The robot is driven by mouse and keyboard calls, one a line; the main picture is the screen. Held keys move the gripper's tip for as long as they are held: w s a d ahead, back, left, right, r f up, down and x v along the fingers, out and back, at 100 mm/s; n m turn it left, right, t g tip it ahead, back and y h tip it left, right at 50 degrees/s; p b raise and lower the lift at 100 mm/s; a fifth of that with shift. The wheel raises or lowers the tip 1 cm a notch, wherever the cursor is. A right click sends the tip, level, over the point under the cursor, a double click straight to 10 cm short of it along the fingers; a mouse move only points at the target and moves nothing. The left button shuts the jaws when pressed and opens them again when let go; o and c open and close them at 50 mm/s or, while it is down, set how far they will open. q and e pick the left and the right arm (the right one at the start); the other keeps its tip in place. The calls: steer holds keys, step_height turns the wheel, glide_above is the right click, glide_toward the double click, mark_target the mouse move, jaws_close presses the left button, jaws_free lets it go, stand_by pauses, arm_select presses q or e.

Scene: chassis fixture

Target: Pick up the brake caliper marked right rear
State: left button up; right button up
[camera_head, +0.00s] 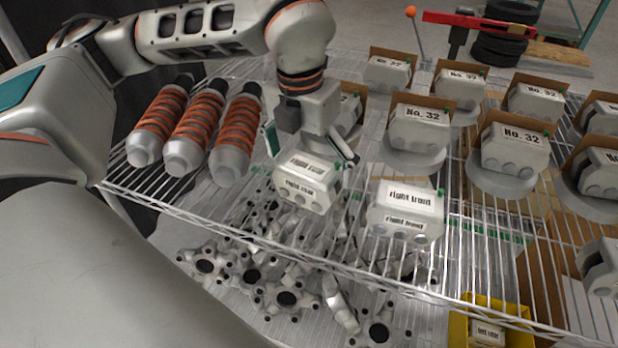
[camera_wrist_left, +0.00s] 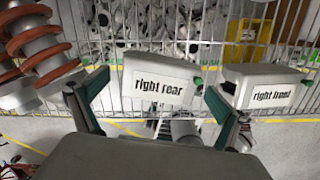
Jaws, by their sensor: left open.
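The brake caliper marked right rear (camera_head: 305,188) is a pale grey block on the wire shelf, near its front edge. In the left wrist view its "right rear" label (camera_wrist_left: 158,88) faces me. My left gripper (camera_head: 312,152) reaches down over it, open and empty. In the left wrist view the two fingers stand to either side of the caliper; I cannot tell whether they touch it. The caliper marked right front (camera_head: 405,212) sits just to the right, and the right finger is close to it (camera_wrist_left: 262,90). My right gripper is not in view.
Orange-coiled shock absorbers (camera_head: 195,130) lie on the left of the wire shelf (camera_head: 462,262). Several "No. 32" calipers (camera_head: 420,130) stand behind and right. Below are dark-holed metal hubs (camera_head: 285,297) and a yellow bin (camera_head: 460,330) holding a caliper marked left (camera_head: 487,333).

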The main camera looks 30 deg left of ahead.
arm_select(q)
steer(key=shift+f, duration=0.45)
steer(key=c, duration=1.9)
steer(key=shift+w+r, duration=0.1)
